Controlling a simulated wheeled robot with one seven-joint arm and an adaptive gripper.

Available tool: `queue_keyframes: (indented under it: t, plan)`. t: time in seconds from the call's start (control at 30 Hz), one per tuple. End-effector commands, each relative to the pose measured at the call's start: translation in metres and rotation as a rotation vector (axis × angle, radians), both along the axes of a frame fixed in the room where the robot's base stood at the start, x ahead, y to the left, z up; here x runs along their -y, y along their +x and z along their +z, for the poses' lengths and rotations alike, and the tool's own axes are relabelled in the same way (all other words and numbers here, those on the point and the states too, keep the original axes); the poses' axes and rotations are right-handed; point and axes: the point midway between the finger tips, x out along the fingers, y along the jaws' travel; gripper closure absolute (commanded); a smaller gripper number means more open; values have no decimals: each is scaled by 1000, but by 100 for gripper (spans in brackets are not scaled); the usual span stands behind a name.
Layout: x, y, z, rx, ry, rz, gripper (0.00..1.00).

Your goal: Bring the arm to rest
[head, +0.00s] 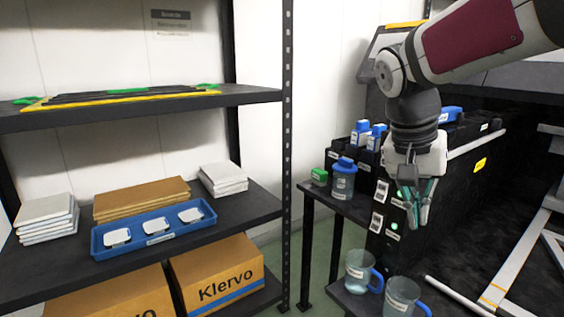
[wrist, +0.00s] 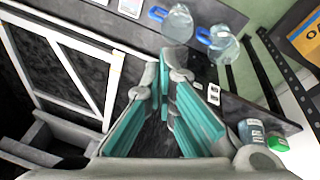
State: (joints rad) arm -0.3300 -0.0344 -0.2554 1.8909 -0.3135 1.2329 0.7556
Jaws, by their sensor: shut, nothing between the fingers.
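My gripper (head: 420,212) hangs pointing down from the arm at the right of the head view, in front of a black machine (head: 452,165) with labels and green lights. Its teal-padded fingers are shut with nothing between them. They also show shut in the wrist view (wrist: 162,88). The gripper is above and behind two clear jugs with blue handles, the left jug (head: 359,270) and the right jug (head: 403,297), and apart from them. Both jugs stand on a dark bench and show at the top of the wrist view.
A blue-lidded container (head: 343,180) and a green-topped item (head: 319,176) stand on the bench left of the gripper. A dark shelf rack (head: 150,117) fills the left, holding a blue tray (head: 112,252), stacked boards and Klervo boxes (head: 222,272). White frame bars (head: 520,250) lie at right.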

Motion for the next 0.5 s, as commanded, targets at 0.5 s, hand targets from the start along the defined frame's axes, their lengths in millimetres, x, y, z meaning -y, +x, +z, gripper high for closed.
queue_keyframes:
  t: [0.5]
  plan:
    - [-21, -219, -30, -119, 205, 407, 100]
